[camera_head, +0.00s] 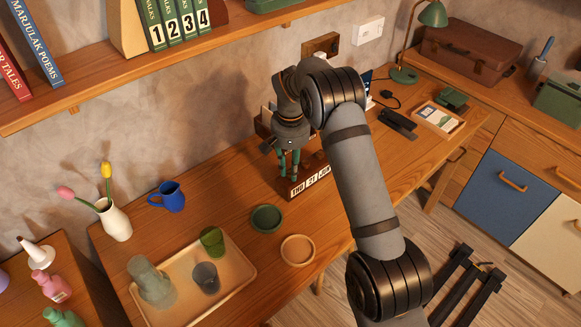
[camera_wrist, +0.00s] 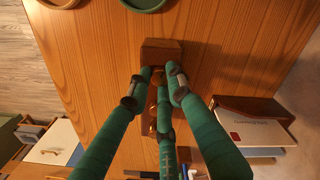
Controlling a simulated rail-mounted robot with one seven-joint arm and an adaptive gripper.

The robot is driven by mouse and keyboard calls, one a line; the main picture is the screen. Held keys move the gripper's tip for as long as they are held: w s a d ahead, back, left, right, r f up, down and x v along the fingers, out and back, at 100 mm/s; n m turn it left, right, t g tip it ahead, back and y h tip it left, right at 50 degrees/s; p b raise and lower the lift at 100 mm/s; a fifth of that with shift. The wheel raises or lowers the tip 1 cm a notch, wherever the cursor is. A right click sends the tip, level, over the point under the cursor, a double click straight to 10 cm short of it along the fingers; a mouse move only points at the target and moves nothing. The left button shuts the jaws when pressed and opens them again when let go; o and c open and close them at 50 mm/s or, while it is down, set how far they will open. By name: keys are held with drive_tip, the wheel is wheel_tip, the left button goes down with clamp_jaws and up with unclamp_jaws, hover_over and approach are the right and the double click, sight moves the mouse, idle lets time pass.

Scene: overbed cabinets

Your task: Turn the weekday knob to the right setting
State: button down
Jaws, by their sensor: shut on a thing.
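A wooden desk calendar (camera_head: 314,181) stands on the desk, with white tiles along its front; the left tile (camera_head: 298,190) seems to read THU, then a small number and a month tile. My gripper (camera_head: 289,168) reaches down from above to the calendar's left end, its green fingers closed in around the weekday knob there. In the wrist view, my gripper (camera_wrist: 156,95) has its fingertips drawn together over the calendar block (camera_wrist: 162,46). The knob is mostly hidden between the fingers; brass-coloured parts (camera_wrist: 152,128) show behind them.
Left of the calendar are a green dish (camera_head: 266,218), a tan dish (camera_head: 298,250), a tray (camera_head: 236,283) with cups, a blue jug (camera_head: 168,196) and a flower vase (camera_head: 115,222). A shelf (camera_head: 150,62) hangs above. Books (camera_wrist: 256,130) lie close by in the wrist view.

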drive_tip(key=n+p, duration=0.1)
drive_tip(key=n, duration=0.4)
drive_tip(key=shift+r+n, duration=0.1)
drive_tip(key=shift+n, duration=0.2)
drive_tip(key=n+p, duration=0.1)
drive_tip(key=n, duration=0.4)
drive_tip(key=shift+p, duration=0.3)
drive_tip(key=n+p, duration=0.1)
drive_tip(key=n, duration=0.4)
drive_tip(key=shift+n, duration=0.4)
drive_tip(key=n+p, duration=0.1)
drive_tip(key=n, duration=0.4)
drive_tip(key=shift+n+p, duration=0.3)
drive_tip(key=c, duration=1.6)
unclamp_jaws()
drive_tip(key=shift+o, duration=0.2)
